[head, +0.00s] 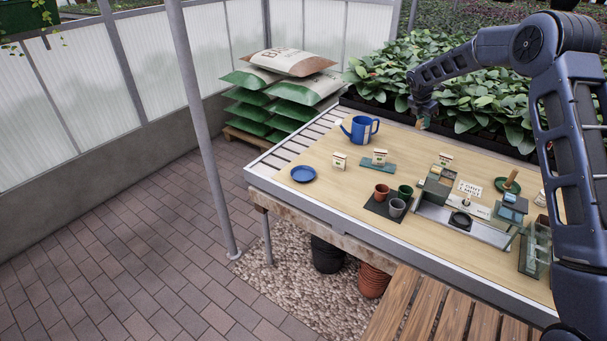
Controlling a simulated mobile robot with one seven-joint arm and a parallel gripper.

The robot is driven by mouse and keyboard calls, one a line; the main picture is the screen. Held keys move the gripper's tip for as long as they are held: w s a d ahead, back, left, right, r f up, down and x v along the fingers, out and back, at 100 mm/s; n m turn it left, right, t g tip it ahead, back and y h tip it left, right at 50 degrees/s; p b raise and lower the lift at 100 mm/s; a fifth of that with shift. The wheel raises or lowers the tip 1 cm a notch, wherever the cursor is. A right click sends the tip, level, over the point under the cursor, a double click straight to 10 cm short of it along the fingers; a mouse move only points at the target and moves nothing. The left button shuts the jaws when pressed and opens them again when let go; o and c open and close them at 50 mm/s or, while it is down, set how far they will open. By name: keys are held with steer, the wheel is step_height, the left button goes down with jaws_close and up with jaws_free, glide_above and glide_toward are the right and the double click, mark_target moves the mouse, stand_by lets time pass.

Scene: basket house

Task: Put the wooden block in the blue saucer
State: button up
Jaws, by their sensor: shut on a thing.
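The blue saucer (303,174) lies on the left part of the wooden tabletop and looks empty. My gripper (422,114) is above the far side of the table, in front of the leafy plants. It is shut on a small brownish piece, the wooden block (420,122), which shows just below the fingers. The block is small in this view and partly hidden by the gripper. The gripper is well to the right of the saucer and farther back.
A blue watering can (360,129) stands between gripper and saucer. Small labelled boxes (339,161) and several pots (397,207) on a dark mat stand nearer the middle. Trays and a rack (535,250) fill the right. Tabletop around the saucer is clear.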

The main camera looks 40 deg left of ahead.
steer(key=s+a+n+y, duration=0.1)
steer(key=s+a, duration=0.6)
steer(key=a, duration=0.3)
steer(key=s+a+n, duration=0.1)
steer(key=s+a, duration=0.5)
steer(key=a, duration=0.3)
steer(key=n+y, duration=0.1)
steer(key=n, duration=0.2)
glide_above(309, 178)
step_height(309, 178, down, 19)
steer(key=shift+s+f, duration=0.15)
steer(key=shift+f, duration=0.05)
steer(key=shift+f, duration=0.35)
steer(key=o, duration=0.9)
steer(key=shift+o, duration=0.2)
steer(key=shift+r, duration=0.55)
steer(key=v, duration=1.1)
steer(key=shift+s+r, duration=0.25)
steer(key=shift+s, duration=0.05)
